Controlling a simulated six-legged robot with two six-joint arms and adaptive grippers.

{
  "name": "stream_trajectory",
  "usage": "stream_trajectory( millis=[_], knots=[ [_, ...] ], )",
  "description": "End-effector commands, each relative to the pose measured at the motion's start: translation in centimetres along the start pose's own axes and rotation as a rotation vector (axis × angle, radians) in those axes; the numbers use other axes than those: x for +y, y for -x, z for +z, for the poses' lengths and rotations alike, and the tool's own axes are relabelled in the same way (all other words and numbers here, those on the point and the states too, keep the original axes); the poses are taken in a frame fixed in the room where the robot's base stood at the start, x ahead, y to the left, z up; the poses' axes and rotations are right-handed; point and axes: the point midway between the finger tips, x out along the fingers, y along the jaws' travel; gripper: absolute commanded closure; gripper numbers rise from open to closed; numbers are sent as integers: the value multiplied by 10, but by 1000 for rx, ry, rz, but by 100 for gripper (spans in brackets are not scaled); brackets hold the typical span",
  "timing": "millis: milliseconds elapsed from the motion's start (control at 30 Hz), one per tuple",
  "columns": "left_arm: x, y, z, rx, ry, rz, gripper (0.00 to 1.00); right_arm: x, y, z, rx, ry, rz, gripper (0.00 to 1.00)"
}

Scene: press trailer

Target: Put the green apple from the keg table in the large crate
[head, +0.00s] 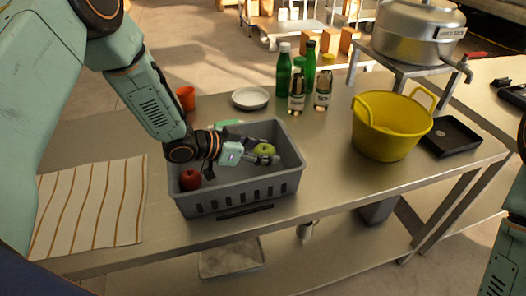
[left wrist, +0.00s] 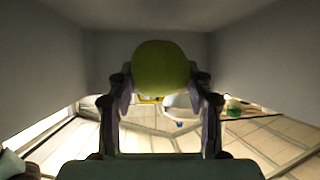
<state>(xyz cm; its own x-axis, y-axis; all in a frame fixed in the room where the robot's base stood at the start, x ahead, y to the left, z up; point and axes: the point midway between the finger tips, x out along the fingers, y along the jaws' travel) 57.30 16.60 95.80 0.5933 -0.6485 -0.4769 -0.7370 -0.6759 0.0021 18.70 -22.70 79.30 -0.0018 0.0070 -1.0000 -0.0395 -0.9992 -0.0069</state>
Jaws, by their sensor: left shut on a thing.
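The green apple (head: 265,148) is held between the two fingers of my left gripper (head: 262,157), which is shut on it. In the left wrist view the apple (left wrist: 162,68) sits between the fingertips (left wrist: 160,92), with grey walls around it. The large grey crate (head: 245,193) stands on the steel table. My left gripper reaches into it from the left, with the apple inside its outline near the right side. I cannot tell whether the apple touches the crate floor. My right gripper is out of view; only part of my right arm shows at the right edge.
A red apple (head: 190,179) lies in the crate's left end. A striped cloth (head: 90,210) is left of the crate. Behind are an orange cup (head: 186,98), a white plate (head: 251,97) and several bottles (head: 297,90). A yellow tub (head: 386,130) stands to the right.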

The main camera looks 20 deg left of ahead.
Motion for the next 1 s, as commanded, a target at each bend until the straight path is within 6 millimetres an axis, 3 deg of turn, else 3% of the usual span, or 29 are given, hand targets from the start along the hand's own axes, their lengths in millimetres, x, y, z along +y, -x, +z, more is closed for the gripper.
stream_trajectory(
  millis=[700, 733, 1000],
  knots=[
    [0, -6, 9, 1, -1, 0, 81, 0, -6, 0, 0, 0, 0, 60],
    [0, -6, 9, 0, 0, 0, 46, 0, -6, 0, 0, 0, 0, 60],
    [0, -5, 9, 0, 0, 0, 26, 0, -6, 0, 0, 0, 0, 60]
  ],
)
